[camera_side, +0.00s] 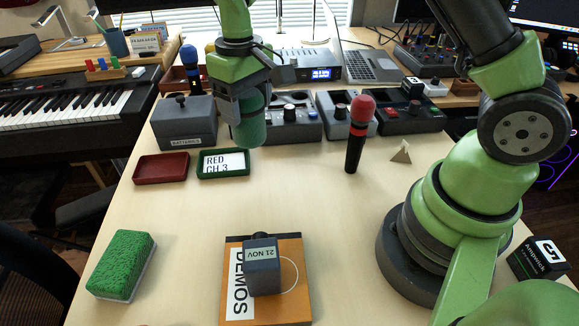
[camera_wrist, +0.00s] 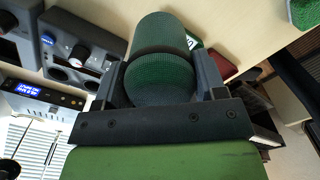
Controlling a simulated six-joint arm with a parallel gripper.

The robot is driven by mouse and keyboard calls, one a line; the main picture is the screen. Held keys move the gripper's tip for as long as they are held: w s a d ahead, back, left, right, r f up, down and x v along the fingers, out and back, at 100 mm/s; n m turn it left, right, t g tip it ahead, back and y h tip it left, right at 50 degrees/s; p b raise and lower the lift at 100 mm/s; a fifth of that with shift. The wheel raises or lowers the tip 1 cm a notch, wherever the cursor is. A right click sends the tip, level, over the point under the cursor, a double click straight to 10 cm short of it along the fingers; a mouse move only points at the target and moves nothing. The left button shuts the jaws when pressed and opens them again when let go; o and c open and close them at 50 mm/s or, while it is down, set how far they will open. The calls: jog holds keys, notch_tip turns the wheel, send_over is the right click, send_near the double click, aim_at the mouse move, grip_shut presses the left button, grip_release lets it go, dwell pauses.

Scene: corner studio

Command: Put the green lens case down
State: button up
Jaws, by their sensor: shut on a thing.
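The green lens case (camera_side: 251,131) is a dark green cylinder. It stands roughly upright between the jaws of my gripper (camera_side: 249,102), which is shut on it. In the wrist view the lens case (camera_wrist: 162,34) fills the space between the two grey fingers of my gripper (camera_wrist: 160,76), with a dark band around it. In the side view its lower end shows just right of the green tray (camera_side: 246,173), in front of the grey devices. I cannot tell for sure whether its bottom touches the table.
A red tray (camera_side: 161,168) lies left of the green one. A red-topped microphone (camera_side: 358,130) stands to the right, near a small pyramid (camera_side: 401,152). A green block (camera_side: 122,265) and an orange DEMOS box (camera_side: 291,309) lie in front. The table (camera_side: 190,220) is clear between them.

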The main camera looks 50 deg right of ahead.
jog(key=s+d, duration=0.4)
jog(key=d, duration=0.3)
jog(key=shift+s+d+f, duration=0.1)
jog(key=shift+s+f, duration=0.05)
jog(key=shift+f, duration=1.5)
jog(key=shift+s+a+f, duration=0.1)
jog(key=shift+s+f, duration=0.05)
jog(key=shift+f, duration=1.55)
jog(key=shift+s+d+f, duration=0.1)
jog(key=shift+s+f, duration=0.05)
jog(key=shift+f, duration=1.5)
jog(key=o, duration=1.1)
jog(key=shift+f, duration=0.15)
